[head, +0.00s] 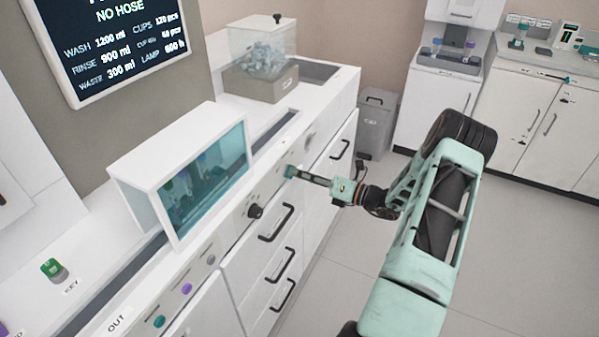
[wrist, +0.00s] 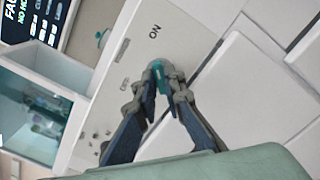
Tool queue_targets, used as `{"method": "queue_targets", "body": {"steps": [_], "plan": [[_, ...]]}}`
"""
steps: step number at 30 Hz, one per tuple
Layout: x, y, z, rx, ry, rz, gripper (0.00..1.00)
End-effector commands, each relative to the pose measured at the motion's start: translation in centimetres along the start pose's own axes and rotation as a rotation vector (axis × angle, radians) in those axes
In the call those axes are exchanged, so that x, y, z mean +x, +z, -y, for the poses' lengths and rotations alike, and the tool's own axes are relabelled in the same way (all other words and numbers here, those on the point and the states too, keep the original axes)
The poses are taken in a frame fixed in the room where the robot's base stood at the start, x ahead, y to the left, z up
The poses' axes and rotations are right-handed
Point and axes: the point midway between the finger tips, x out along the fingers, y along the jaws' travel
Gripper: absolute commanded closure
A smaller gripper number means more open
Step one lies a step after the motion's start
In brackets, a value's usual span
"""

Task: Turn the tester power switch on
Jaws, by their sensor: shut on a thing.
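The power switch, a small teal piece, shows in the wrist view (wrist: 158,72) on a white panel between the ON label (wrist: 155,32) and the fainter OFF label (wrist: 125,83). In the head view my gripper (head: 291,173) reaches in from the right to the front panel of the white counter. In the wrist view the fingertips (wrist: 163,76) meet around the teal piece and are shut on it. The fingers hide part of it, so its exact position is hard to tell.
A white box with a teal window (head: 205,180) stands on the counter. A black knob (head: 255,211) and coloured buttons (head: 187,288) are left of my gripper. Drawer handles (head: 277,222) stick out below. A grey bin (head: 376,125) stands behind; the floor at right is clear.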

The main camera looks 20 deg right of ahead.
Motion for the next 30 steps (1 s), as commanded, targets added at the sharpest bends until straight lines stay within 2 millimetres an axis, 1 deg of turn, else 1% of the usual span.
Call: {"method": "queue_targets", "body": {"steps": [6, 18, 19, 23, 24, 30], "plan": [[-0.03, -0.02, 0.01, 0.039, 0.0, 0.0, 1.0], [-0.03, -0.05, 0.04, 0.045, 0.0, 0.0, 1.0], [-0.03, -0.05, 0.04, 0.045, 0.0, 0.0, 0.9], [-0.03, -0.04, 0.04, 0.044, 0.0, 0.0, 0.75], [-0.03, -0.04, 0.04, 0.044, 0.0, 0.0, 0.73], [-0.02, -0.02, 0.03, 0.043, 0.0, 0.0, 0.73]]}}
